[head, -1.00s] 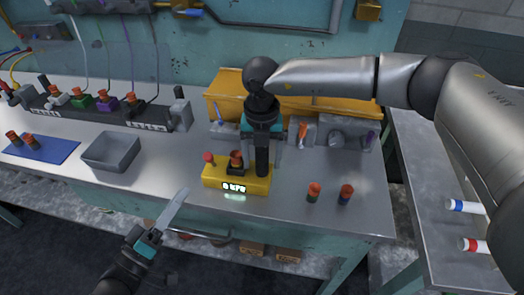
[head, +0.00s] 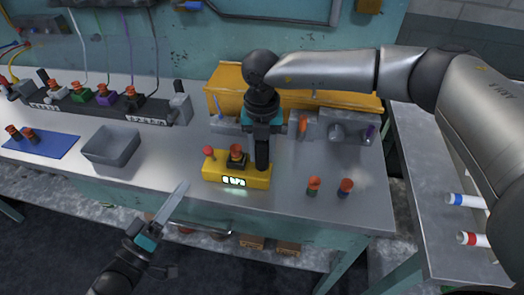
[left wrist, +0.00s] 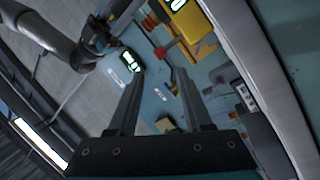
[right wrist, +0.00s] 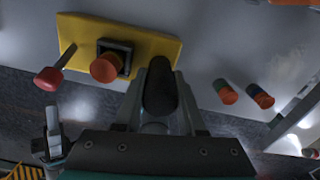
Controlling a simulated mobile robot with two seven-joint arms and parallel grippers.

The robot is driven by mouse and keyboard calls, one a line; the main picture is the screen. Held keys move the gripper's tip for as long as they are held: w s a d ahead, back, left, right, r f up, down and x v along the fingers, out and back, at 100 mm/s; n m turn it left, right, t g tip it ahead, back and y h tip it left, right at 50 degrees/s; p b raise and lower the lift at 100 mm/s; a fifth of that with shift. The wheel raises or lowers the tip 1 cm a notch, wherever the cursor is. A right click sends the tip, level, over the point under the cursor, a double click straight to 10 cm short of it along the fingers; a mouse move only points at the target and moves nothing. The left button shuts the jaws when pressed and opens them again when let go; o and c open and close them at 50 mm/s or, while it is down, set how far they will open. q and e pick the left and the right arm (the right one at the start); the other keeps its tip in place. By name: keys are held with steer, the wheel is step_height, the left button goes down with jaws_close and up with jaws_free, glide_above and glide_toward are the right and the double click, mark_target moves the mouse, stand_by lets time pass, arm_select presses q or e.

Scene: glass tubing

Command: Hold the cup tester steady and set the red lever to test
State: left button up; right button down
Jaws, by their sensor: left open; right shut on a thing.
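The cup tester (head: 215,176) is a yellow box on the bench with a lit display on its front. Its red lever (head: 209,153) sticks up at the left end; its knob also shows in the right wrist view (right wrist: 48,79). An orange-topped cup (head: 236,151) sits in a black seat beside it. A black post (right wrist: 160,88) rises at the right end. My right gripper (head: 262,150) is shut on this post from above. My left gripper (head: 186,183) is open and empty, in front of the bench edge, below and left of the tester, apart from the lever.
A grey bin (head: 110,150) and a blue mat (head: 40,143) with two cups lie to the left. Two loose cups (head: 314,186) (head: 345,187) stand right of the tester. A yellow case (head: 225,88) and grey holders are behind it. Bench between bin and tester is clear.

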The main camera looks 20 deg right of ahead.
stand_by(0.8)
arm_select(q)
steer(key=c, duration=0.4)
steer(key=shift+w+a+r+n+t+y, duration=0.15)
steer(key=shift+w+a+n+t+y, duration=0.15)
steer(key=shift+n, duration=0.1)
steer(key=shift+c, duration=0.7)
steer(key=w+a+n+y, duration=0.1)
steer(key=n, duration=0.1)
steer(key=w+a+n+t+y, duration=0.1)
steer(key=a+n, duration=0.1)
steer(key=w+a+r+n+t+y, duration=0.1)
steer(key=n+y, duration=0.1)
steer(key=shift+w+a+r, duration=0.1)
steer(key=shift+a, duration=0.15)
jaws_close()
steer(key=w+a+n+g+y, duration=0.1)
steer(key=a+n+g+y, duration=0.3)
steer(key=n, duration=0.7)
steer(key=s+d+r+n+g+h, duration=0.3)
steer(key=s+d+n+h, duration=0.1)
steer(key=s, duration=0.3)
steer(key=shift+s+n, duration=0.2)
steer(key=shift+n, duration=0.1)
